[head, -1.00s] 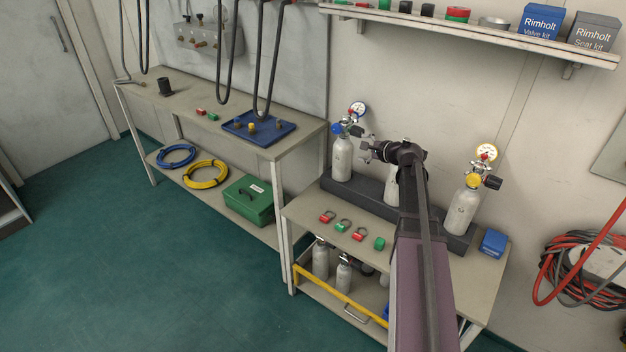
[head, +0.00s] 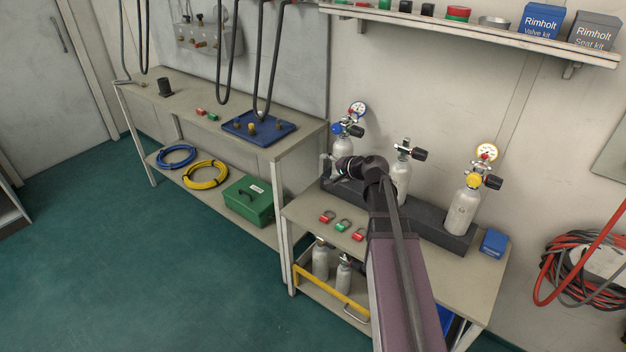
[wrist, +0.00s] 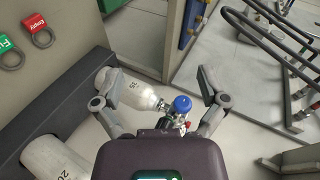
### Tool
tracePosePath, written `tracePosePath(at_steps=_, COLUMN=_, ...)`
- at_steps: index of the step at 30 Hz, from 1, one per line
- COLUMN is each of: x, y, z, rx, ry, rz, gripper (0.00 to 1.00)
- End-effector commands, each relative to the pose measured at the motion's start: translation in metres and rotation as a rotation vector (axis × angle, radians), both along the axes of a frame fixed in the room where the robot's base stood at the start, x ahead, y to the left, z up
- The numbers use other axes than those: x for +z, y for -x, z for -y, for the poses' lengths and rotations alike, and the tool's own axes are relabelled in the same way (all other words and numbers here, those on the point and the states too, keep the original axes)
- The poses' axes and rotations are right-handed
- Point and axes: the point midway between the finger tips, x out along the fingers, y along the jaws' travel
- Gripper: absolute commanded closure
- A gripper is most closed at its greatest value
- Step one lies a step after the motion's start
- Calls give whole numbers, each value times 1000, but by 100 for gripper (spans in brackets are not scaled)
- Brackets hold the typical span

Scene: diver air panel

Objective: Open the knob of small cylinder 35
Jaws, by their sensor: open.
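The left cylinder (head: 342,146) stands upright in the dark rack, with a blue knob (head: 336,129), a black knob (head: 356,131) and a gauge (head: 358,109). In the wrist view this white cylinder (wrist: 128,88) has a small label, perhaps 35, and its blue knob (wrist: 182,104) lies between the spread fingers. My gripper (wrist: 155,74) is open and empty. In the head view my gripper (head: 328,166) is in front of the left cylinder and hides its lower body. I cannot tell whether a finger touches it.
The dark rack (head: 424,228) also holds a middle cylinder (head: 401,183) with a black knob and a right cylinder (head: 463,211) with a yellow knob. Ring tags (head: 343,226) and a blue box (head: 493,243) lie on the bench. Hoses (head: 224,60) hang at left.

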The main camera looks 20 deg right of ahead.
Motion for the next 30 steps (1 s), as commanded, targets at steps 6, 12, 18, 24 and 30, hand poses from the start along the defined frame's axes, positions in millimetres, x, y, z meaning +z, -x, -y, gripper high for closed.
tracePosePath(at_steps=6, x=-5, y=15, z=-29, rx=90, ry=124, rz=44, gripper=7)
tracePosePath(at_steps=12, x=-9, y=25, z=-48, rx=157, ry=217, rz=79, gripper=7)
tracePosePath(at_steps=18, x=-11, y=30, z=-57, rx=193, ry=267, rz=98, gripper=7)
tracePosePath(at_steps=24, x=-11, y=30, z=-59, rx=201, ry=277, rz=102, gripper=7)
tracePosePath(at_steps=30, x=-11, y=30, z=-59, rx=200, ry=275, rz=102, gripper=7)
